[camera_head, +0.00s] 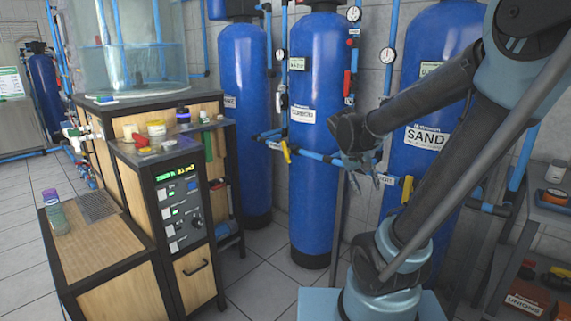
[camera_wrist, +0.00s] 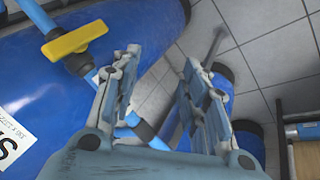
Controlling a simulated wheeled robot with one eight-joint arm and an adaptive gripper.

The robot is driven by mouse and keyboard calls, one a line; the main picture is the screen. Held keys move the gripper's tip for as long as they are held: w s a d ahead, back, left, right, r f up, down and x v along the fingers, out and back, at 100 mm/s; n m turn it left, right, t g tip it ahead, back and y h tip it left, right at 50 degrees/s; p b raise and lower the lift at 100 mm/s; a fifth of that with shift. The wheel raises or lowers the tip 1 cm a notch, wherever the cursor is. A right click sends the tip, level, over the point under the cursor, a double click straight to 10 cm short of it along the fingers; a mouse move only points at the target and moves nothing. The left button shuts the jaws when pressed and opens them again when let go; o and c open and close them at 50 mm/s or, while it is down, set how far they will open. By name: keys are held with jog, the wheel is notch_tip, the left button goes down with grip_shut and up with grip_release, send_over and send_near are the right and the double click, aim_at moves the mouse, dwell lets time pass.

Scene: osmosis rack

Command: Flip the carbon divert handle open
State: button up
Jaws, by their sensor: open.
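The blue carbon tank (camera_head: 314,190), with a white label, stands mid-frame in the head view. A red handle (camera_head: 347,84) is on the vertical pipe at its right, and a yellow handle (camera_head: 286,152) is on the horizontal blue pipe at its left. Another yellow handle (camera_head: 407,190) is in front of the sand tank (camera_head: 425,65). My gripper (camera_head: 364,182) is open and empty near the pipe between these tanks. The wrist view shows a yellow handle (camera_wrist: 78,38) left of my open fingers (camera_wrist: 162,62), apart from them. No label marks which handle is the carbon divert.
A wooden control cabinet (camera_head: 190,270) with small containers on top stands at the left. A shelf (camera_head: 540,225) with several items is at the right. Pressure gauges (camera_head: 388,56) and blue pipes run along the wall. Tiled floor is open between the cabinet and my base.

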jog(key=w+a+r+t+h, duration=0.25)
jog(key=w+a, duration=0.35)
jog(key=w, duration=0.5)
jog(key=m+t+h, duration=0.3)
jog(key=t+h, duration=0.1)
jog(key=t, duration=0.5)
send_near(287, 160)
jog(key=x, duration=0.9)
jog(key=shift+w, duration=0.1)
jog(key=shift+c, duration=0.2)
grip_shut()
